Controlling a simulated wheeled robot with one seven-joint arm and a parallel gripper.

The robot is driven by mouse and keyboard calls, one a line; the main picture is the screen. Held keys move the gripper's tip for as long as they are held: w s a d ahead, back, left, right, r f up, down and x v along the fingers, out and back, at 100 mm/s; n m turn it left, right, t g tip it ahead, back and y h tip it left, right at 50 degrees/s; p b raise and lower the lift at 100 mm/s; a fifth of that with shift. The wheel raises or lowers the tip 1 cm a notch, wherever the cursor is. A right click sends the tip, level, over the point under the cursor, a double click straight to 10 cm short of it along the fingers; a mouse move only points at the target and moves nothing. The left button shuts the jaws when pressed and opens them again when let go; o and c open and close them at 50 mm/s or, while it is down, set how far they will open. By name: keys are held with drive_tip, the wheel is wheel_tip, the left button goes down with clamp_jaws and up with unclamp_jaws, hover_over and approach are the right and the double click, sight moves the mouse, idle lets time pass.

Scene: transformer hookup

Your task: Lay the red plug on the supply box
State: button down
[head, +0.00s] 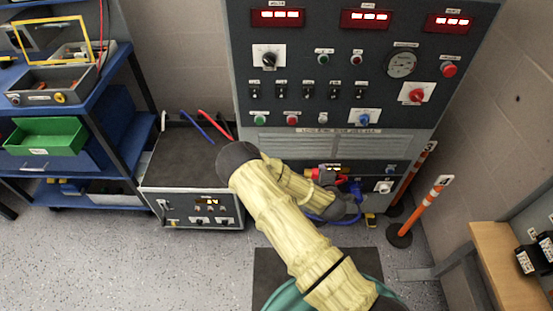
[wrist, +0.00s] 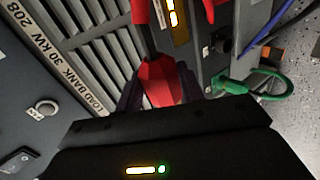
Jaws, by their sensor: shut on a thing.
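The red plug (wrist: 160,84) is between the dark fingers of my gripper (wrist: 158,92) in the wrist view, with a dark lead running up from it. My gripper is shut on it in front of the load bank's lower panel. In the head view a small red part shows at the gripper (head: 328,180), partly hidden by my arm. The supply box (head: 185,158) stands on the floor left of the load bank, with a bare dark top. My gripper is to the right of the box, apart from it.
White, blue (head: 198,126) and red (head: 214,125) leads rise behind the supply box. A green plug (wrist: 258,86) with its cable shows in the wrist view. The load bank (head: 330,90) stands behind my arm. A blue shelf (head: 95,95) is at left; orange posts (head: 425,205) stand at right.

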drive_tip(key=r+p+v, duration=0.1)
drive_tip(key=p+v, duration=1.1)
drive_tip(key=p, duration=0.3)
drive_tip(key=shift+w, duration=0.25)
drive_tip(key=shift+w+r, duration=0.1)
